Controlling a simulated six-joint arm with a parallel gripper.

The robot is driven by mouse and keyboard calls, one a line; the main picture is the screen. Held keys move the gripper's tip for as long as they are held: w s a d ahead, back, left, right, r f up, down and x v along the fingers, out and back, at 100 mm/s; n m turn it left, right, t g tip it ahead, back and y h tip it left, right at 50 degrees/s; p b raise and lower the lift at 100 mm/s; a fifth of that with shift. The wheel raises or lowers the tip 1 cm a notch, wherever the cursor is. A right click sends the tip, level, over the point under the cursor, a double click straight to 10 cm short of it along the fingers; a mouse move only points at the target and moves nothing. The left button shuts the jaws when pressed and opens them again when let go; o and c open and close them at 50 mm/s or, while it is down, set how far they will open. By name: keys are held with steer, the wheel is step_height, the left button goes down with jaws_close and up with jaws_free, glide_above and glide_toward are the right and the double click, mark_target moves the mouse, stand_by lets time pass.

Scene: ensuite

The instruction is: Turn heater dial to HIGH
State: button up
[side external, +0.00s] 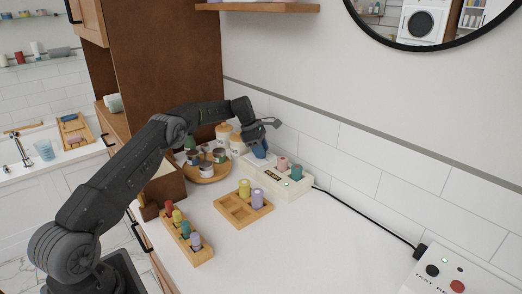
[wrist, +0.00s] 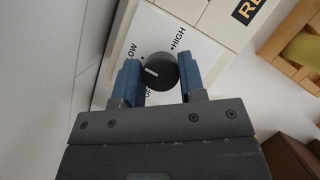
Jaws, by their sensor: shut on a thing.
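The heater dial (wrist: 160,71) is a dark round knob on a white panel (wrist: 205,52), with the words LOW, HIGH and a partly hidden OFF around it. Its white pointer line faces left in the wrist view, between LOW and the partly hidden OFF and away from HIGH. My gripper (wrist: 162,75) has its two blue fingers on either side of the dial, shut on it. In the side view my gripper (side external: 260,147) is at the left end of the cream heater box (side external: 295,190) by the wall; the dial is hidden there.
Pink (side external: 282,163) and teal (side external: 297,172) rolls stand in the cream box. A round wooden tray (side external: 207,177) with several jars is left of it. A divided wooden tray (side external: 230,209) and a wooden rack (side external: 178,243) lie in front.

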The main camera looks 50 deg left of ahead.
steer(key=shift+m+g, duration=0.3)
steer(key=shift+m, duration=0.8)
steer(key=shift+h, duration=0.3)
steer(key=o, duration=0.9)
steer(key=shift+r, duration=0.1)
steer(key=shift+r, duration=2)
steer(key=shift+s+a+r, duration=0.35)
steer(key=shift+s+a, duration=0.1)
steer(key=shift+s, duration=0.05)
steer(key=s+a+r, duration=0.4)
steer(key=s, duration=0.1)
steer(key=s+a+r, duration=0.2)
steer(key=s, duration=0.1)
steer(key=shift+a+r, duration=0.1)
steer(key=shift+a, duration=0.25)
